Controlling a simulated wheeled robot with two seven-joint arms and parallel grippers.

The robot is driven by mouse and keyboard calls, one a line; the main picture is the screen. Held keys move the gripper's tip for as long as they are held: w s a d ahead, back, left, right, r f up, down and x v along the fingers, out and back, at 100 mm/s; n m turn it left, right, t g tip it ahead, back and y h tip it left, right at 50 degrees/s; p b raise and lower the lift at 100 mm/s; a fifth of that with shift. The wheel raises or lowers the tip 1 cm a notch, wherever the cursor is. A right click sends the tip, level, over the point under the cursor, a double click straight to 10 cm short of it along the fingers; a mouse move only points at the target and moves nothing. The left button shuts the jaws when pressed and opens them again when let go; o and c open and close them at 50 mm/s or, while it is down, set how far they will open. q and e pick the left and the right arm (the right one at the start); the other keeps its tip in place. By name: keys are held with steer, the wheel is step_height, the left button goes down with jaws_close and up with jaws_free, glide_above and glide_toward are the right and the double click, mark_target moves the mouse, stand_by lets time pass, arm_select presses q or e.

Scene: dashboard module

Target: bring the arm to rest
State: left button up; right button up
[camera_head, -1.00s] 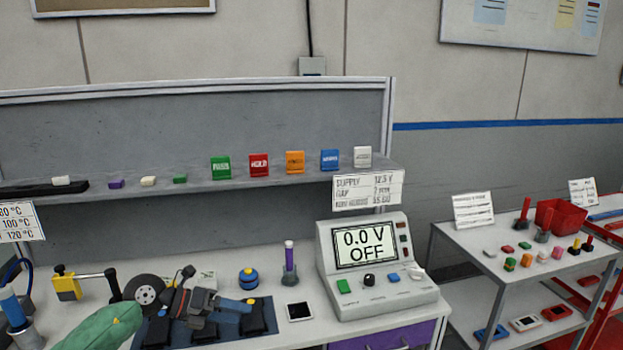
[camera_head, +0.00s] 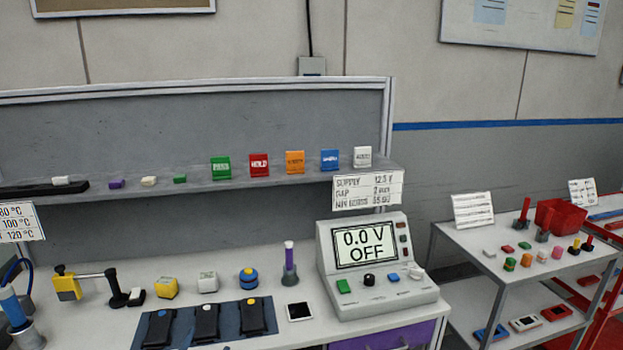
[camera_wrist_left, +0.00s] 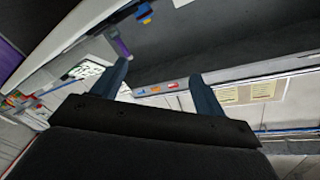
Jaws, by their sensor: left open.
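My left gripper (camera_wrist_left: 160,76) shows in the left wrist view, with its two dark blue fingers spread wide and nothing between them. The wrist view is strongly tilted, with shelf edges and small coloured items beyond the fingers. In the head view no part of either arm shows. The dark blue mat (camera_head: 228,326) there lies bare of any gripper. My right gripper is not in view.
A power supply (camera_head: 408,292) reading 0.0 V OFF stands right of the mat, with a small black-screened device (camera_head: 299,311) between. A yellow block (camera_head: 166,288), a white block (camera_head: 208,283) and a blue round item (camera_head: 249,279) stand behind the mat. A side table (camera_head: 513,273) stands at right.

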arm_select(q)
steer(key=s+a+f+n+g+y, duration=0.2)
steer(key=s+f+n+g, duration=0.45)
steer(key=s+f, duration=0.65)
steer(key=s+d+f+g+h, duration=0.1)
steer(key=s+d+f+g, duration=0.1)
steer(key=s+f+g, duration=0.35)
steer(key=s+d+f+g+h, duration=0.1)
steer(key=s+d+f+g, duration=0.15)
steer(key=s, duration=0.65)
steer(key=d+f+g, duration=0.1)
steer(key=d+f, duration=0.1)
steer(key=f, duration=0.8)
steer(key=s+d+f+g, duration=0.1)
steer(key=d+f, duration=0.1)
steer(key=f, duration=0.8)
steer(key=shift+s+d+f+h, duration=0.2)
steer(key=shift+d+f+h, duration=0.1)
steer(key=shift+f, duration=0.1)
steer(key=shift+m, duration=0.25)
